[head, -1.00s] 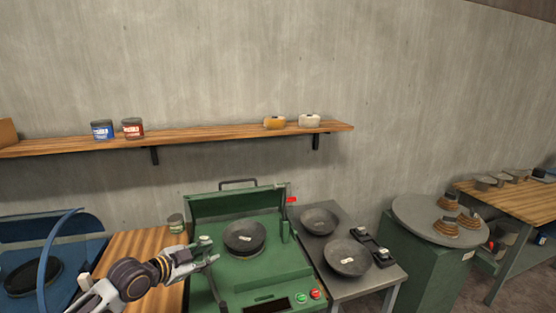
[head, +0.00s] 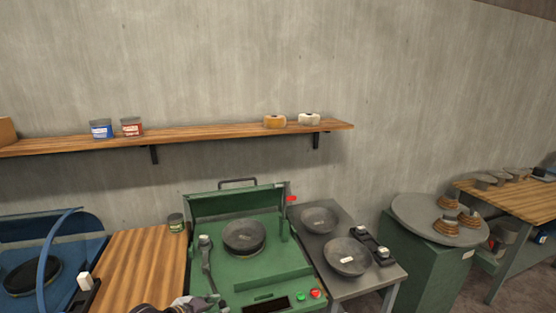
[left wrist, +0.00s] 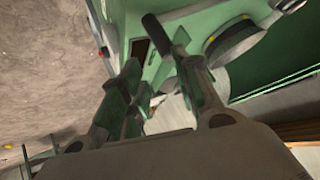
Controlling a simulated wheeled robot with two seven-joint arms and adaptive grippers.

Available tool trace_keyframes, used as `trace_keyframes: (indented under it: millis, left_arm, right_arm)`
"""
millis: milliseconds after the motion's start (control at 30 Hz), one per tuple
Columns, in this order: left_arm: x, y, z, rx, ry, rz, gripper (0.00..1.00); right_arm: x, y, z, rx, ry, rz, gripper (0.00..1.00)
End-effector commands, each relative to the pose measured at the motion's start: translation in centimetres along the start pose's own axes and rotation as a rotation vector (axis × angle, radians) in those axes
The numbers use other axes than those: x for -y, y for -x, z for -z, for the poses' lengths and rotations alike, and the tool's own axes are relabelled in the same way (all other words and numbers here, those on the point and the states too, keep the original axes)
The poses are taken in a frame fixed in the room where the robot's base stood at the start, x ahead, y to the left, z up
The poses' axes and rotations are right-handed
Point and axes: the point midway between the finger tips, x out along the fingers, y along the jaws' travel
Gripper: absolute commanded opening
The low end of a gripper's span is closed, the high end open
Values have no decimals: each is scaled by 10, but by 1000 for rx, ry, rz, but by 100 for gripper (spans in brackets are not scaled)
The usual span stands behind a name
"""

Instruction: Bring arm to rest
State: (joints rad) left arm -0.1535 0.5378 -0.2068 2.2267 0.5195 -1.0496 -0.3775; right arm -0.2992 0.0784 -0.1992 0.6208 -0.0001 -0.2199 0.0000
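The green machine (head: 265,272) stands at bottom centre in the head view, with a dark bowl (head: 243,235) seated on it. A dark lever arm (head: 208,268) with a pale knob lies along the machine's left side, beside the bowl. My right gripper is not in view.
A grey table (head: 375,287) with two dark bowls stands right of the machine. A wooden table (head: 135,270) stands left, beside a blue machine (head: 75,240). A wooden shelf (head: 220,132) runs along the wall. A green cabinet with a round grey top (head: 410,215) stands at right.

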Motion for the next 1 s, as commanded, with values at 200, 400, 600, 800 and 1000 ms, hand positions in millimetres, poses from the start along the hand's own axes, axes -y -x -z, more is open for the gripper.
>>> trace_keyframes:
  millis: [200,400,600,800,1000]
  left_arm:
    - [-40,12,-38,136,154,-2,32]
    - [-69,32,-75,275,308,21,32]
    - [-89,54,-105,394,437,53,32]
    - [-100,70,-124,470,519,78,32]
    - [-110,83,-138,532,585,101,32]
  right_arm:
    - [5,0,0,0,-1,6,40]
    - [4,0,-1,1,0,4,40]
    - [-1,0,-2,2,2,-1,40]
    - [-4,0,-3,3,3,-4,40]
    - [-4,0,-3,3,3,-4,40]
